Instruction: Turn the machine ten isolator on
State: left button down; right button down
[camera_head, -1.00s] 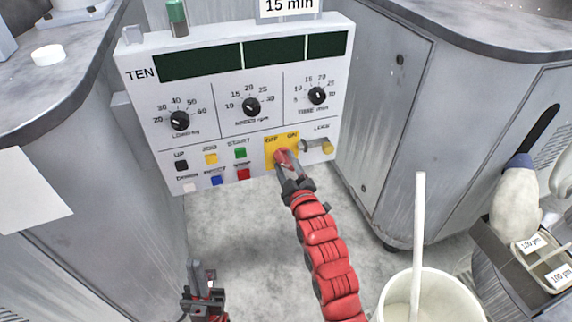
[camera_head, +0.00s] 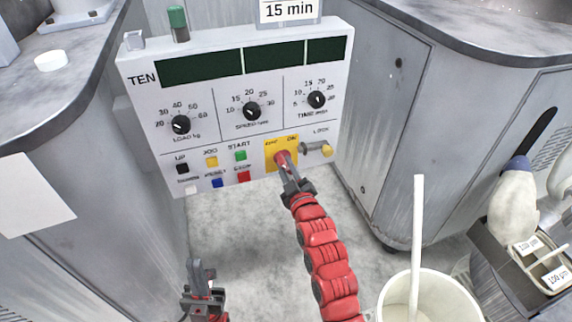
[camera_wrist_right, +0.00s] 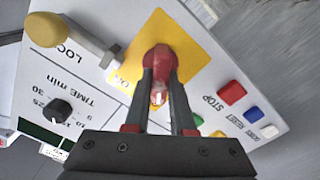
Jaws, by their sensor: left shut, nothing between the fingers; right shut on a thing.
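The machine ten panel (camera_head: 215,135) is a white box marked TEN. The isolator is a red handle (camera_head: 282,158) on a yellow plate (camera_head: 271,165) with OFF at left and ON at right, at the panel's lower right. My right gripper (camera_head: 287,168) is shut on the red handle. In the right wrist view the two fingers (camera_wrist_right: 160,95) close on both sides of the handle (camera_wrist_right: 158,60), over the yellow plate (camera_wrist_right: 190,52). Which mark the handle points to I cannot tell. My left gripper (camera_head: 198,278) is shut and empty, low over the floor, away from the panel.
A lock with a yellow knob (camera_head: 326,151) sits just right of the isolator. Coloured push buttons (camera_head: 240,156) are to its left. A white bucket with a stick (camera_head: 432,300) stands at the lower right. Metal cabinets (camera_head: 375,110) flank the panel; grey floor lies below.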

jog(key=m+p, duration=0.1)
jog(key=m, duration=0.1)
jog(key=shift+r+m, duration=0.1)
jog(key=shift+m, duration=0.3)
jog(key=m+p, duration=0.1)
jog(key=m, duration=0.2)
jog(key=shift+d+m, duration=0.15)
jog(key=shift+m, duration=0.15)
jog(key=m, duration=0.4)
jog(key=shift+d+m, duration=0.15)
jog(key=shift+m, duration=0.15)
jog(key=m, duration=0.4)
jog(key=shift+f+m, duration=0.3)
jog(key=shift+m, duration=0.1)
jog(key=c, duration=0.8)
grip_release()
jog(key=shift+r, duration=0.1)
jog(key=shift+o, duration=0.2)
jog(key=shift+d, duration=0.1)
